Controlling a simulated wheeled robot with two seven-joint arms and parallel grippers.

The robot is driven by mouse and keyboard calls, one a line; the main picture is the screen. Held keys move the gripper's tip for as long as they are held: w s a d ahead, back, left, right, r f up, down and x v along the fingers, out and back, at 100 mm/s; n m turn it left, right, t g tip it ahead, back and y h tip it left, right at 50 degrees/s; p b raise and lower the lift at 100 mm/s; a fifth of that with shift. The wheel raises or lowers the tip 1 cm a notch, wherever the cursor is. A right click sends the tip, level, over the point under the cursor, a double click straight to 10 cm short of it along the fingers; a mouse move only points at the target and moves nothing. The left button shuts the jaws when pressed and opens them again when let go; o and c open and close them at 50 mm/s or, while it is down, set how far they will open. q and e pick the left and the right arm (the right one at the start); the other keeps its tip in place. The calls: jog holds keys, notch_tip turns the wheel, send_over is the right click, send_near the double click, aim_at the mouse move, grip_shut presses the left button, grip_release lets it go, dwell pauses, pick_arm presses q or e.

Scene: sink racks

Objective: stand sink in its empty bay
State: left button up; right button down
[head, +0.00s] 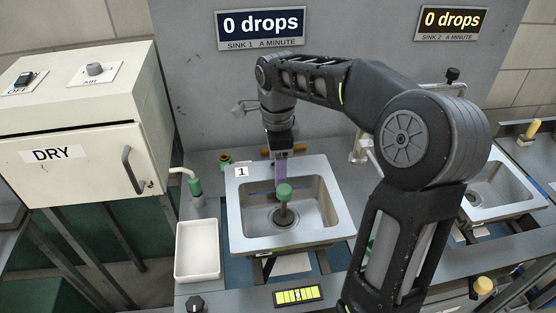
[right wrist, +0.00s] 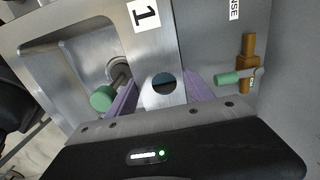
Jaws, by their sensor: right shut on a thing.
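The steel sink marked 1 (head: 340,205) is in the middle of the head view, over the bench and roughly level. A green-topped plug (head: 284,192) stands up in its basin near the drain. My right gripper (head: 281,172) reaches down to the sink's back rim. In the right wrist view its purple fingers (right wrist: 163,90) are shut on the rim of the sink (right wrist: 180,55), either side of a round hole. I cannot tell whether the sink rests on its supports. My left gripper is out of view.
Another sink (head: 505,205) is at right. The DRY cabinet (head: 80,170) is at far left.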

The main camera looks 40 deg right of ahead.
jog(key=shift+f, duration=1.85)
jog(key=shift+c, duration=2)
grip_release()
notch_tip(320, 180, up, 9)
jog(key=shift+w+f, duration=0.1)
jog(key=shift+f, duration=0.1)
notch_tip(320, 180, up, 2)
jog(key=shift+r+p, duration=0.1)
jog(key=shift+p, duration=0.65)
jog(key=shift+r+p, duration=0.65)
jog(key=shift+p, duration=0.1)
